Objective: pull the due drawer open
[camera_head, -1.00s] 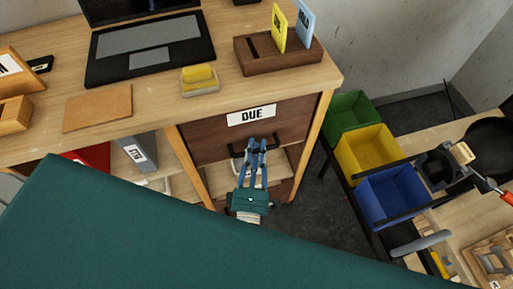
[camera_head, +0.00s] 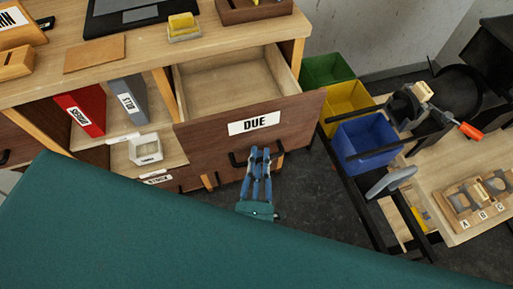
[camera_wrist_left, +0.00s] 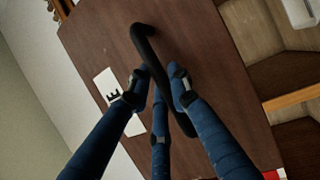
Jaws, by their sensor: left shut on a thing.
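The due drawer (camera_head: 222,148) has a brown wooden front with a white "DUE" label (camera_head: 254,123) and stands pulled out from the desk. Its pale wooden inside (camera_head: 225,82) shows and looks empty. My left gripper (camera_head: 260,158) is shut on the black bar handle (camera_head: 238,160) of the drawer. In the left wrist view the blue fingers (camera_wrist_left: 163,85) close around the dark handle (camera_wrist_left: 150,48), with the brown drawer front (camera_wrist_left: 195,45) behind. The label (camera_wrist_left: 108,85) is partly hidden by a finger there. My right gripper is not in view.
Dark floor (camera_head: 325,205) lies in front.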

